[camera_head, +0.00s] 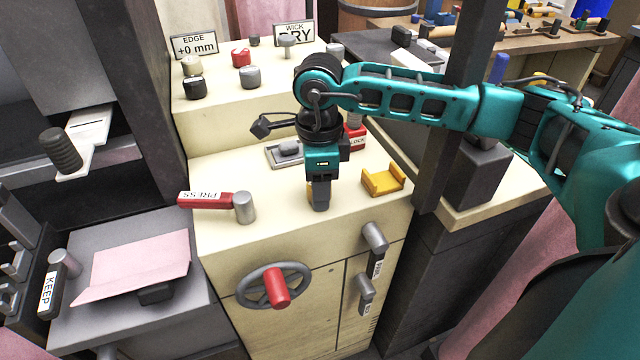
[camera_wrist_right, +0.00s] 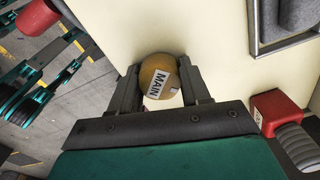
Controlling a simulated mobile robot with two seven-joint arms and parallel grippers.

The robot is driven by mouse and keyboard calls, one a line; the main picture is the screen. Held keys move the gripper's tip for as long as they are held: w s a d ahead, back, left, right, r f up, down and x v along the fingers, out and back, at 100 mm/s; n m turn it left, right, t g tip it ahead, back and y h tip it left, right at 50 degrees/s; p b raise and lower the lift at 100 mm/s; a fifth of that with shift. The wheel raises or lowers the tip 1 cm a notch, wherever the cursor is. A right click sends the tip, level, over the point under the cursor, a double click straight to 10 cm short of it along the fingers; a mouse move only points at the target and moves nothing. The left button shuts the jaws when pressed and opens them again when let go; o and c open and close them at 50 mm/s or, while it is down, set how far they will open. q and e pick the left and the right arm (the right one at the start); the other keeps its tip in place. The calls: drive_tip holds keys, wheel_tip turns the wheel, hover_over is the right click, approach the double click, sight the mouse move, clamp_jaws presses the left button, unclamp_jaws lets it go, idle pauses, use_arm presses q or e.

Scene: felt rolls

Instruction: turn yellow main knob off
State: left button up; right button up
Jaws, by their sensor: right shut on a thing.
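The yellow main knob (camera_wrist_right: 158,70) is round, with a white "MAIN" label on its top, on the cream machine top (camera_head: 270,210). It sits between the two fingers of my right gripper (camera_wrist_right: 160,90), which is shut on it. In the head view the right gripper (camera_head: 319,195) points straight down onto the machine top and hides most of the knob. The "MAIN" label is tilted in the right wrist view. My left gripper is not seen in the head view.
A red "PRESS" lever (camera_head: 207,199) lies left of the gripper. A yellow bracket (camera_head: 383,180) stands to the right. A grey framed plate (camera_head: 286,153) and a red lock block (camera_head: 355,137) are behind. A handwheel (camera_head: 274,287) is on the front.

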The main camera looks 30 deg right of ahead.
drive_tip(key=shift+f+n, duration=0.15)
drive_tip(key=shift+n, duration=0.15)
drive_tip(key=shift+f+n+b, duration=0.1)
drive_tip(key=shift+n+b, duration=0.8)
drive_tip(key=shift+n, duration=0.3)
drive_tip(key=n+b, duration=0.1)
drive_tip(key=n, duration=0.2)
drive_tip(key=shift+n+b, duration=0.35)
drive_tip(key=shift+n, duration=0.05)
drive_tip(key=shift+s+n+b, duration=0.1)
drive_tip(key=shift+n+b, duration=0.2)
drive_tip(key=shift+n, duration=0.8)
drive_tip(key=o, duration=1.1)
